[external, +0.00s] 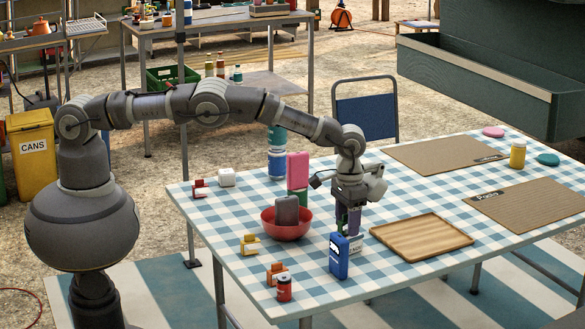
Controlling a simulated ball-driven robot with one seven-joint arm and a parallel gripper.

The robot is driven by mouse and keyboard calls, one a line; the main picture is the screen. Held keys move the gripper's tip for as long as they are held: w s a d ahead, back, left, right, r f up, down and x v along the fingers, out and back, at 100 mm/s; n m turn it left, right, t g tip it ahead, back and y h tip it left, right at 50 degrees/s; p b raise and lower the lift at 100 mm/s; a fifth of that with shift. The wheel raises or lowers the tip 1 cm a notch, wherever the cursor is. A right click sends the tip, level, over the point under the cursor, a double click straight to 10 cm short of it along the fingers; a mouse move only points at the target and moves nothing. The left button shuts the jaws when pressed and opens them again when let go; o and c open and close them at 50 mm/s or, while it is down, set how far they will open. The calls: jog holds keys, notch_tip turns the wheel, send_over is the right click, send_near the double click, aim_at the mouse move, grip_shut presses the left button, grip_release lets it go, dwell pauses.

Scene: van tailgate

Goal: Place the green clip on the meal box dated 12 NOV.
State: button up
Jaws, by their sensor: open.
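My gripper (348,228) points down over the checked table, open, just behind a blue carton (339,256). A small pale box with green on it and unreadable print (356,244) shows just below the fingers, partly hidden by the carton. I cannot tell whether it is the meal box or whether the fingers touch it. I cannot pick out a green clip for certain. Red (199,188), yellow (249,245) and orange (277,273) clip-like pieces lie along the left side. No 12 NOV date is readable.
A red bowl (281,230) holding a grey item stands left of my gripper, with a tall pink item (297,168) behind it. A wooden tray (422,237) lies to the right. Brown mats (530,204) cover the right part. A red can (284,288) stands near the front edge.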

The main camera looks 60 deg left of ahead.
notch_tip(320, 180, up, 12)
jog(key=p, duration=0.4)
jog(key=w+a+r+t+h, duration=0.1)
jog(key=w+a+r+t, duration=0.1)
jog(key=a+r, duration=0.65)
jog(key=w+a+r+t, duration=0.1)
jog(key=a+r+t, duration=0.15)
jog(key=r, duration=1.05)
jog(key=w+a+r+t+h, duration=0.1)
jog(key=w+a+r+t, duration=0.1)
jog(key=a+r, duration=0.65)
jog(key=s+a+r+t, duration=0.2)
jog(key=s+a+r, duration=0.15)
jog(key=r, duration=0.65)
jog(key=s+a+r+t, duration=0.2)
jog(key=s+a+r, duration=0.15)
jog(key=r, duration=0.55)
jog(key=s+a+r+t+y, duration=0.1)
jog(key=s+a+r+t, duration=0.1)
jog(key=s+a+r, duration=0.2)
jog(key=s+a+r+t+y, duration=0.1)
jog(key=s+a+r+t, duration=0.2)
jog(key=s+r, duration=0.7)
jog(key=shift+s+a+r, duration=0.25)
jog(key=shift+s+a, duration=0.5)
jog(key=shift+s, duration=0.25)
